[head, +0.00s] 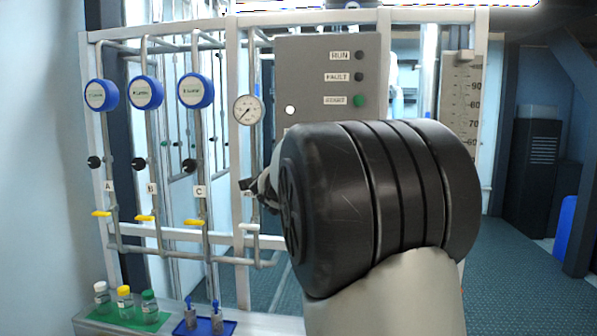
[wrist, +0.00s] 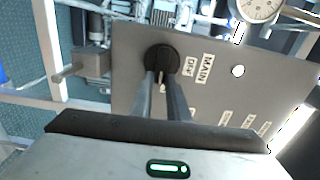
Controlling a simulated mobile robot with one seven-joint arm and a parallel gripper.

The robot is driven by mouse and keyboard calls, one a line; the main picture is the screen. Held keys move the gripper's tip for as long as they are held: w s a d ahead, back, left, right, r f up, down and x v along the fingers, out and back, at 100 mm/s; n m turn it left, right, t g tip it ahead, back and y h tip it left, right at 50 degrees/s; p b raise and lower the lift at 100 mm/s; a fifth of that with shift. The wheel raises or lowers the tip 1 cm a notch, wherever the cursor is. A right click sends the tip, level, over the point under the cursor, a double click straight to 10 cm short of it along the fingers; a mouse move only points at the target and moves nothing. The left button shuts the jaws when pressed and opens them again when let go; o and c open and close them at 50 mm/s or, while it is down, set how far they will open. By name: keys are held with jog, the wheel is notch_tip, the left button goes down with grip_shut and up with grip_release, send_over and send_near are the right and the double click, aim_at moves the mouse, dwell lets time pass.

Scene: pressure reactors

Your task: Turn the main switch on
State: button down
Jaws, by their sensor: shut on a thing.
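The main switch is a round black knob (wrist: 161,56) on the grey control panel (wrist: 130,38), beside labels reading MAIN and OFF in the wrist view. My gripper (wrist: 162,82) reaches the panel there, with its two fingers shut on the knob's grip, one on each side. The fingertips partly cover the knob, so its exact angle is hard to tell. In the head view the upper part of the control panel (head: 300,75) shows, with RUN, FAULT and START labels. My dark arm link hides the switch and the fingers there.
Left of the panel stand a pressure gauge (head: 248,110), several blue round gauges and pipes with yellow valve handles (head: 145,218). Bottles (head: 124,303) stand on a low shelf at bottom left. A metal frame surrounds the panel. Open floor (head: 530,285) lies to the right.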

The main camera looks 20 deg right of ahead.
dwell(0.4)
jog(key=c, duration=1.7)
grip_release()
jog(key=p+v, duration=0.1)
jog(key=v, duration=1.6)
jog(key=shift+s+a+f+p, duration=0.1)
jog(key=shift+s+a+p, duration=0.1)
jog(key=shift+p, duration=0.2)
jog(key=shift+a, duration=0.1)
